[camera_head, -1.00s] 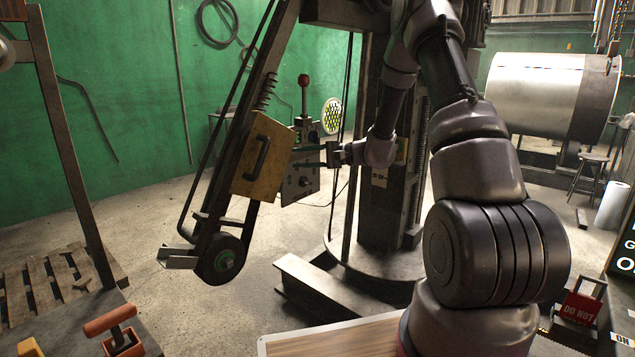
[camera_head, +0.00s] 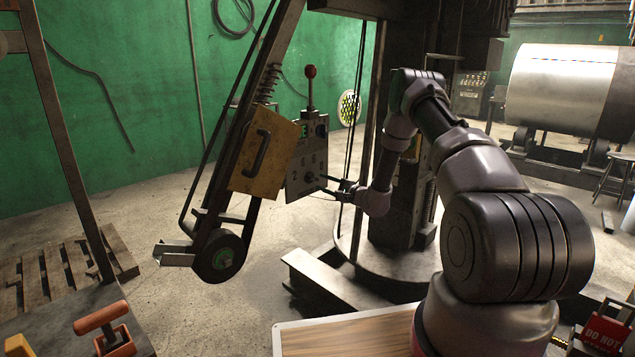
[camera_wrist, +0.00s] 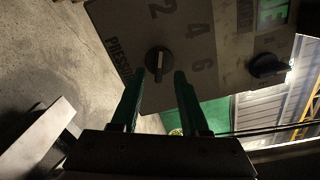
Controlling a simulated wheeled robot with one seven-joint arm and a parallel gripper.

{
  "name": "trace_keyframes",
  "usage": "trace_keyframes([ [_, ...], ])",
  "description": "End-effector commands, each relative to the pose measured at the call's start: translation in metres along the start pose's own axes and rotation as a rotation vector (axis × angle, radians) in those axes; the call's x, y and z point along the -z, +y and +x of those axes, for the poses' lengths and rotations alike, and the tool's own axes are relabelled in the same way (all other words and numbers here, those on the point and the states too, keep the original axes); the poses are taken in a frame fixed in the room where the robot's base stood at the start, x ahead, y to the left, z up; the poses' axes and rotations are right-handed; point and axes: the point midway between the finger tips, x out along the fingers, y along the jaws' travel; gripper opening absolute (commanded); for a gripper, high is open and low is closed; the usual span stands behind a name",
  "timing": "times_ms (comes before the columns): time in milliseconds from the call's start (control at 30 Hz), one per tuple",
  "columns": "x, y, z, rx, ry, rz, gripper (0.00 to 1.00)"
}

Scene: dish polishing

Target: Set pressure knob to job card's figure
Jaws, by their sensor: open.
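The control panel (camera_head: 303,165) is a pale plate on the polishing arm, with a dial marked with numbers. In the wrist view the pressure knob (camera_wrist: 158,61) is a dark round knob with a light pointer line, beside the figures 2, 4 and 6 and the word PRESSURE. My gripper (camera_wrist: 158,80) is open, its two green fingers reaching toward the knob, one on either side of it in the picture. I cannot tell whether they touch it. In the head view my gripper (camera_head: 327,185) is at the panel's right edge. The job card is not identifiable in these frames.
A second dark knob (camera_wrist: 268,66) sits on the same panel near a lit green display (camera_wrist: 272,14). A red-topped lever (camera_head: 311,88) rises above the panel. A yellow box with a handle (camera_head: 264,150) is left of it. A wooden board (camera_head: 345,335) lies in front.

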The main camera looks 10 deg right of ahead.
Motion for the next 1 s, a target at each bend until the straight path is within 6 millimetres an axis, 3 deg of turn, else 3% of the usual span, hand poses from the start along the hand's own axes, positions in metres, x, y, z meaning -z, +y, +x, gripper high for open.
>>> trace_keyframes([
  [233,0.0,0.0,0.032,0.0,-0.001,-0.001,0.45],
  [600,0.0,0.0,0.037,-0.001,0.0,0.001,0.45],
  [700,0.0,0.0,0.037,-0.001,0.0,0.0,0.07],
  [733,0.0,0.0,0.037,-0.001,0.0,0.0,0.0],
  [1000,0.0,0.0,0.037,-0.001,0.0,0.007,0.0],
])
